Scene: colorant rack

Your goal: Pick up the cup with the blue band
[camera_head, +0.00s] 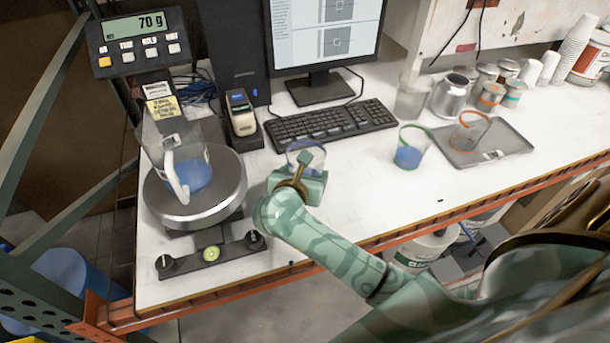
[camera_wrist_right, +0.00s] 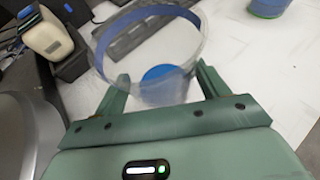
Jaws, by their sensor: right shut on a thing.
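The clear cup with the blue band (camera_head: 305,151) is in front of the keyboard in the head view, its lower part hidden by my right gripper (camera_head: 303,171). The right wrist view shows the cup's blue rim band (camera_wrist_right: 148,17) and a blue patch at its bottom. There, the two fingers of my right gripper (camera_wrist_right: 163,86) are on either side of the cup, shut on it. I cannot tell whether the cup touches the table. My left gripper is not in view.
A scale (camera_head: 195,207) reading 70 g holds a clear pitcher with blue liquid at left. A green-rimmed cup (camera_head: 410,147) with blue contents stands right, beside a grey tray (camera_head: 505,145) holding an orange-rimmed cup. The keyboard (camera_head: 330,122) lies behind.

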